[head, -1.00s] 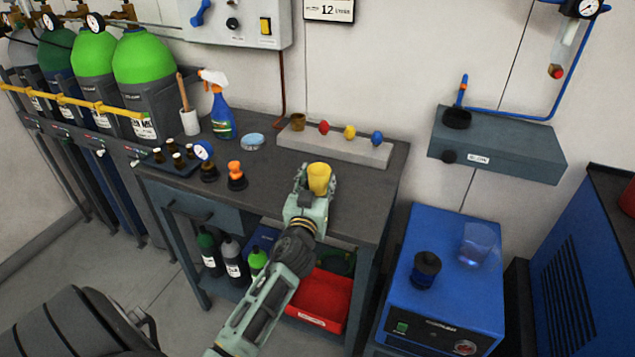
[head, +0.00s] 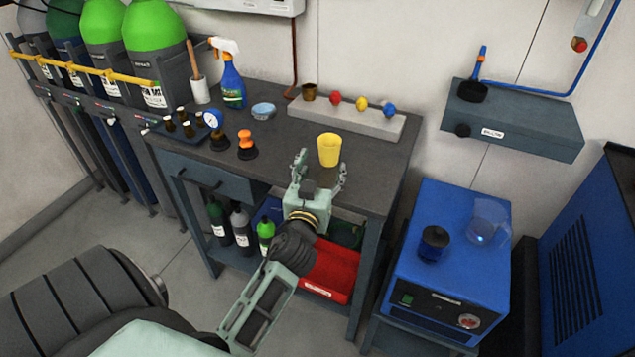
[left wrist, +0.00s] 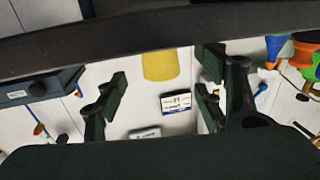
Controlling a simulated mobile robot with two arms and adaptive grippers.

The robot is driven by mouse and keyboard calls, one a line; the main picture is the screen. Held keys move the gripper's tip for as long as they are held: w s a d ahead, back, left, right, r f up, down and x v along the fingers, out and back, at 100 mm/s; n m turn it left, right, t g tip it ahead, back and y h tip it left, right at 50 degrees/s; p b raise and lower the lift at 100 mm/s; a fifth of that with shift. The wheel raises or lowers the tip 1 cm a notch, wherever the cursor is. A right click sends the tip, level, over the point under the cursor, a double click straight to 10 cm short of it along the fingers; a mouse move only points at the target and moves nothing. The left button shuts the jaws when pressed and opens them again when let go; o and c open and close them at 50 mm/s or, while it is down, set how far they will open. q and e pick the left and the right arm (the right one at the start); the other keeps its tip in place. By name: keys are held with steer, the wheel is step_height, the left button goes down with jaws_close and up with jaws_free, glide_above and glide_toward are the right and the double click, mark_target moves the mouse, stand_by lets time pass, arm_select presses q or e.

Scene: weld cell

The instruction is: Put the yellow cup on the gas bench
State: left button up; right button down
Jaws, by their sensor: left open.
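The yellow cup (head: 329,149) stands upright on the dark top of the gas bench (head: 285,175), near its front right part. My left gripper (head: 320,170) is open at the bench's front edge, just in front of the cup, with its fingers apart and nothing between them. In the left wrist view the cup (left wrist: 160,66) shows beyond the open fingers (left wrist: 160,95). My right gripper is not in view.
A grey block with coloured knobs (head: 345,119) lies behind the cup. A spray bottle (head: 232,80), a blue-lidded tin (head: 263,110), an orange-topped fitting (head: 246,145) and a gauge (head: 216,128) stand to the left. The bench top right of the cup is clear.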

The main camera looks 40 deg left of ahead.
arm_select(q)
steer(key=shift+v, duration=2.55)
